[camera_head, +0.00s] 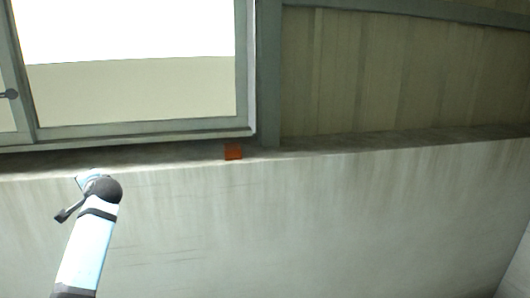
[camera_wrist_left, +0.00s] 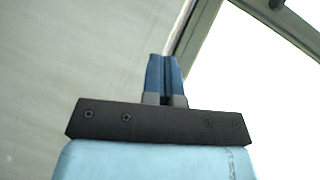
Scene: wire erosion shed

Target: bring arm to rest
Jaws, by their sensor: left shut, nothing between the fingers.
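My left arm (camera_head: 88,245) rises from the lower left in the head view, in front of the grey wall. Its wrist end is near the sill, left of a small orange-red block. In the left wrist view my left gripper (camera_wrist_left: 164,62) is shut, its two blue fingers side by side with nothing between them. The fingers point toward a pale wall and a window frame. My right gripper is in neither view.
The orange-red block (camera_head: 233,152) stands on the narrow wall ledge (camera_head: 330,148) below the window frame (camera_head: 150,130). A window handle (camera_head: 9,94) shows at the far left. Wood panelling (camera_head: 400,80) is at upper right. The wall right of my arm is clear.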

